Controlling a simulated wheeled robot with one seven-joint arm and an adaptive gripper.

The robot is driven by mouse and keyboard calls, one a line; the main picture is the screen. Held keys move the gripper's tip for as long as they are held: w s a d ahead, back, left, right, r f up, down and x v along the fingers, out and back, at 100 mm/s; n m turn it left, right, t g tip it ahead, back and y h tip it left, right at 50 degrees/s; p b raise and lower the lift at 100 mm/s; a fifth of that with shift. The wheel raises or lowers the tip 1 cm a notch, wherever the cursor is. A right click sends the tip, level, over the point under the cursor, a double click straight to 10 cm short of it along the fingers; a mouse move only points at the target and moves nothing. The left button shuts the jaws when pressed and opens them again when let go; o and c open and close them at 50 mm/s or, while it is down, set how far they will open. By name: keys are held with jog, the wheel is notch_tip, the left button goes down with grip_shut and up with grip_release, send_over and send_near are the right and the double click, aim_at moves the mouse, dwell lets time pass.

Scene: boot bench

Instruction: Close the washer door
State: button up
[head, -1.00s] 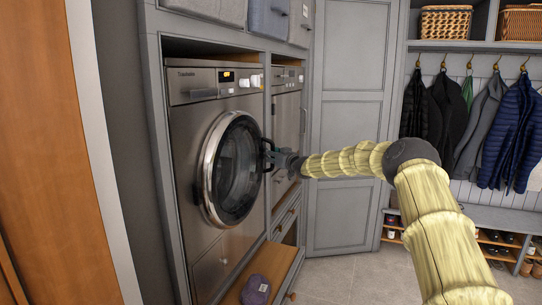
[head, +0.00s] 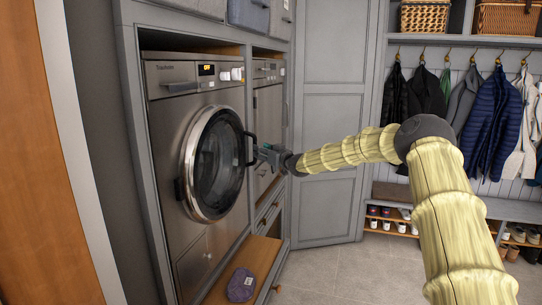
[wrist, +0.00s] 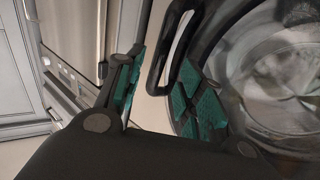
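The washer (head: 167,132) stands at the left in the head view. Its round door (head: 187,160) has a chrome ring and dark glass, and sits close against the front. I cannot tell whether it is latched. A black loop handle (head: 252,148) sticks out from the door's right edge; it also shows in the wrist view (wrist: 154,72). My gripper (head: 261,154) is just right of the handle. In the wrist view my gripper (wrist: 155,95) has its teal-padded fingers apart, with part of the handle in view ahead of the gap. Nothing is gripped.
A wooden ledge (head: 215,290) below the washer holds a purple folded cloth (head: 241,285). A second appliance (head: 268,110) stands right of the washer. Coats (head: 480,118) hang at the back right above a shoe rack (head: 395,222). The tiled floor (head: 335,270) in the middle is clear.

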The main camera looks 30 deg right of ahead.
jog(key=shift+s+d, duration=0.25)
jog(key=shift+s, duration=1.15)
jog(key=shift+s+d, duration=0.2)
jog(key=shift+s, duration=1.15)
